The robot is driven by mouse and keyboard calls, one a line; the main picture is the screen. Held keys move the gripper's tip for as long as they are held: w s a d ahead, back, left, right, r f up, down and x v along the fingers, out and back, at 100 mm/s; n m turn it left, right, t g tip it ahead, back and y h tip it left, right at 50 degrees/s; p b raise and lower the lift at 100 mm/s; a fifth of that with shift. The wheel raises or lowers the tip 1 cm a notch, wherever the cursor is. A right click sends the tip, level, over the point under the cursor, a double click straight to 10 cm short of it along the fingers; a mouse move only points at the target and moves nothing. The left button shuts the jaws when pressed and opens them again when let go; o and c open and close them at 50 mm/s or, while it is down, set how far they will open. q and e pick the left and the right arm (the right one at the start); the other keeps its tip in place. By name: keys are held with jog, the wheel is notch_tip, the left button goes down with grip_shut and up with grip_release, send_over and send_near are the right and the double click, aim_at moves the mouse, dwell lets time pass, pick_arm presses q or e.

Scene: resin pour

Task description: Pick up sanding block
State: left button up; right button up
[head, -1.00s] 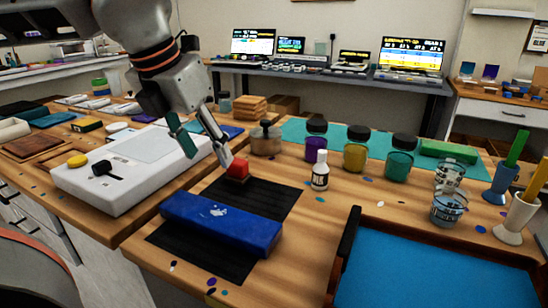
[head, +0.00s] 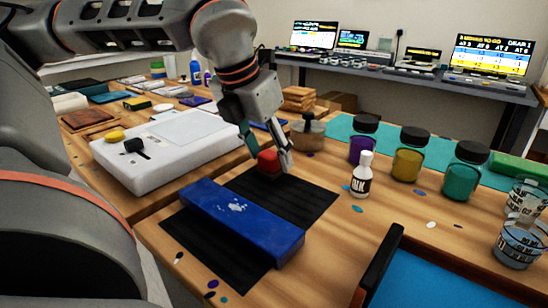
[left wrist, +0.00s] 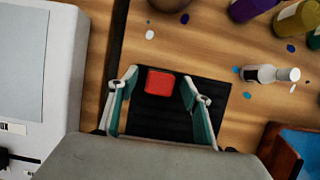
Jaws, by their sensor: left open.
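A small red block (head: 268,161), which looks like the sanding block, sits on a black ribbed mat (head: 306,196). My left gripper (head: 267,153) is open, with its fingers on either side of the red block. In the left wrist view the red block (left wrist: 160,82) lies between the two open fingertips (left wrist: 160,86), with a gap to each. It is not gripped. My right gripper is not in view.
A long blue block (head: 245,222) lies across the mat in front. A white scale (head: 165,150) stands left, a white bottle (head: 362,175) right. Paint jars (head: 408,160) and a brown pot (head: 307,135) stand behind. A blue tray (head: 430,275) is at front right.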

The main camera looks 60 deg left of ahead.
pick_arm(q)
jog(key=shift+w+f, duration=0.2)
jog(key=shift+f, duration=0.15)
jog(key=shift+s+r, duration=0.1)
jog(key=shift+r, duration=0.05)
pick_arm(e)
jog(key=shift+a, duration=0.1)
pick_arm(q)
jog(key=c, duration=1.2)
jog(key=shift+r, duration=0.15)
notch_tip(320, 180, up, 10)
jog(key=shift+f+p, duration=0.2)
jog(key=shift+p, duration=0.85)
notch_tip(320, 180, up, 9)
jog(key=p, duration=0.2)
send_over(269, 153)
jog(key=shift+r, duration=0.55)
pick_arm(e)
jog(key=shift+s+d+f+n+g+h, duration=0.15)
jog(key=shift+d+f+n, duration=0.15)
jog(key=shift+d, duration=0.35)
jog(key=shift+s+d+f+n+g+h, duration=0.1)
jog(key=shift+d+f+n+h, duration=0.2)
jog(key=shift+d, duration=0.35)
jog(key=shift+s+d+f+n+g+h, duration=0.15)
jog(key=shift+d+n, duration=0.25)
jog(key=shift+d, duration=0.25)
